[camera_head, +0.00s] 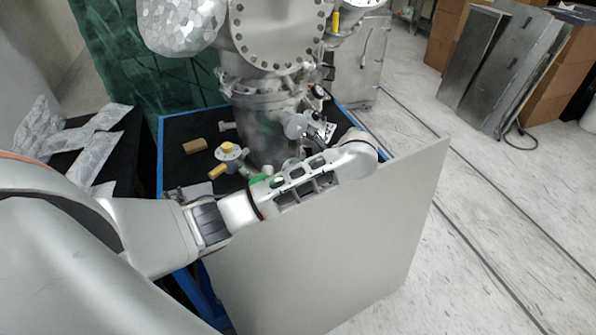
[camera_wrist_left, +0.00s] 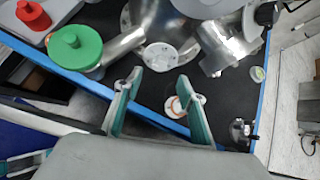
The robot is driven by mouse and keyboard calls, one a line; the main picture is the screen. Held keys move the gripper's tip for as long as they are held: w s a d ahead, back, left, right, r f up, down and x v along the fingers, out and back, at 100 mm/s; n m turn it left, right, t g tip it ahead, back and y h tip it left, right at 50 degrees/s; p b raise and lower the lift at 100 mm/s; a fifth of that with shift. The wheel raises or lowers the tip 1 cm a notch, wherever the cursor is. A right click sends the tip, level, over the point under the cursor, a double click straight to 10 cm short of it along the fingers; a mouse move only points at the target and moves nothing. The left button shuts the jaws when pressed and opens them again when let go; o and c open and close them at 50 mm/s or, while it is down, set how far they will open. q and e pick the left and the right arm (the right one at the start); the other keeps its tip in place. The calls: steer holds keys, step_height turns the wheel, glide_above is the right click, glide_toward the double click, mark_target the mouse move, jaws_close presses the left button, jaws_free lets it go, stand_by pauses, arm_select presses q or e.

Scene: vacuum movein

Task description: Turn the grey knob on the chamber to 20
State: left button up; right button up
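The metal chamber (camera_head: 275,125) stands on a black-topped table with a blue edge in the head view. My right gripper is not in view.
A green round knob (camera_wrist_left: 75,47) and a red one (camera_wrist_left: 33,14) are at left in the wrist view. An orange-and-white round part (camera_wrist_left: 184,105) lies by the right finger. A grey panel (camera_head: 340,250) stands at the table's front.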

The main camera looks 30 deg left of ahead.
arm_select(q)
steer(key=shift+x, duration=3.85)
steer(key=shift+s, duration=0.1)
steer(key=c, duration=1.1)
